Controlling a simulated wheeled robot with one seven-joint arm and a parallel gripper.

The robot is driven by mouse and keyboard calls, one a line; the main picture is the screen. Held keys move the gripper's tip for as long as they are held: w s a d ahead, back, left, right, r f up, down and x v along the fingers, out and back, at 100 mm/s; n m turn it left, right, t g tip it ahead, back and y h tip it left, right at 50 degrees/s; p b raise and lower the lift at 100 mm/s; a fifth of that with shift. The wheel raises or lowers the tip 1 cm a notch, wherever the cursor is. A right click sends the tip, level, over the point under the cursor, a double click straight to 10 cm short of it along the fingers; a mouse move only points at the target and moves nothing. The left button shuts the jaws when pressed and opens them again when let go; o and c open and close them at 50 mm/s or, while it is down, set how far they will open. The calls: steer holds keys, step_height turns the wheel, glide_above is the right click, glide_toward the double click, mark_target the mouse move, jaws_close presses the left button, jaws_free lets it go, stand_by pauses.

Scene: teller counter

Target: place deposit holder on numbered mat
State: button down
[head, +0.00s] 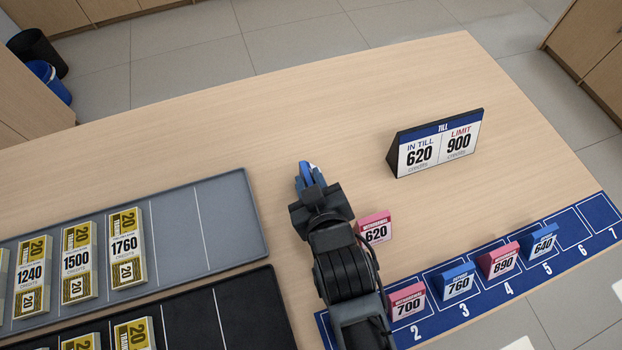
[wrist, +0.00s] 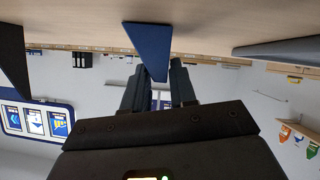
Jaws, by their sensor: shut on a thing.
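My gripper (head: 309,180) is shut on a blue holder (head: 305,172), over the wooden counter left of the till sign. The holder shows as a blue wedge between my fingers in the wrist view (wrist: 147,50); its face and number are hidden. The blue numbered mat (head: 572,232) runs along the counter's front right edge. On it stand a pink 700 holder (head: 407,302) at space 2, a blue 760 holder (head: 458,282) at 3, a pink 890 holder (head: 499,262) at 4 and a blue 640 holder (head: 539,242) at 5. Spaces 6 and 7 are empty. My arm hides space 1.
A till sign (head: 436,143) reads in till 620, limit 900. A pink 620 holder (head: 375,227) stands off the mat, beside my arm. A grey tray (head: 225,215) and a black tray (head: 235,310) with banknote bundles lie left. The counter behind my gripper is clear.

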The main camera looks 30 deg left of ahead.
steer(key=c, duration=0.9)
jaws_free()
steer(key=v, duration=1.2)
steer(key=shift+d, duration=0.1)
